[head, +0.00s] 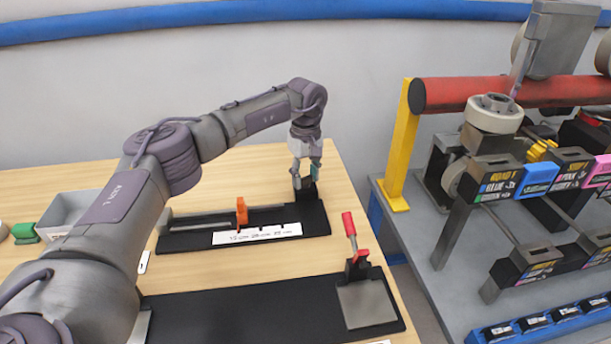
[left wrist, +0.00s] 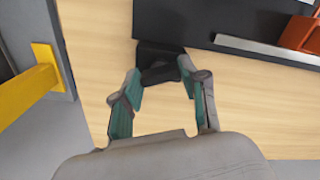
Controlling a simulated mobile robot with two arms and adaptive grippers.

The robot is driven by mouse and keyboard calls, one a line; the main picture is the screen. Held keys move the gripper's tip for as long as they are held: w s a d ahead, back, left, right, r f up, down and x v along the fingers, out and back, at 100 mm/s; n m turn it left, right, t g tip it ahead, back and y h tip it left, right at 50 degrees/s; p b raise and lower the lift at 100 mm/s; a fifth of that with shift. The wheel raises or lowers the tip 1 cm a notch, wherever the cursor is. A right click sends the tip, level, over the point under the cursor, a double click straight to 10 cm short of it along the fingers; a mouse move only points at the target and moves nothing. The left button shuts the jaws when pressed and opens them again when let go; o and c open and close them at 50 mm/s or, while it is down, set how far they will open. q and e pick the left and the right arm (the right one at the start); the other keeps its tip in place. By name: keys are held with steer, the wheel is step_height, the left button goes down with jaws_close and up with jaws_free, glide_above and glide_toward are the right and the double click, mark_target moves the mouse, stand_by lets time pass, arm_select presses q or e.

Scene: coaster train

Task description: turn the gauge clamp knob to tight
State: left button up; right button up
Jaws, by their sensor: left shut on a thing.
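The length gauge is a black base (head: 316,217) with a grey rail, an orange stop (head: 242,211) and a white scale strip (head: 257,234). Its dark clamp knob (head: 306,190) is at the right end of the base. My left gripper (head: 306,174) points down over that end, its teal-padded fingers shut on the knob. In the left wrist view the black knob (left wrist: 160,62) lies between the fingertips, which touch its sides. The fingers partly cover it, and I cannot read any tight mark. My right gripper is not in view.
A black board with a grey plate (head: 367,304) and a red-handled clamp (head: 350,226) lies nearer. A grey bin (head: 70,212) and a green block (head: 25,232) are at left. Beyond a gap at right stands a grey table with a yellow post (head: 401,150) and red bar (head: 465,93).

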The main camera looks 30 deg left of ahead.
mark_target(306, 176)
arm_select(q)
steer(key=shift+r+m, duration=0.15)
steer(key=shift+m, duration=0.15)
steer(key=o, duration=1)
steer(key=shift+o, duration=0.7)
step_height(306, 176, up, 12)
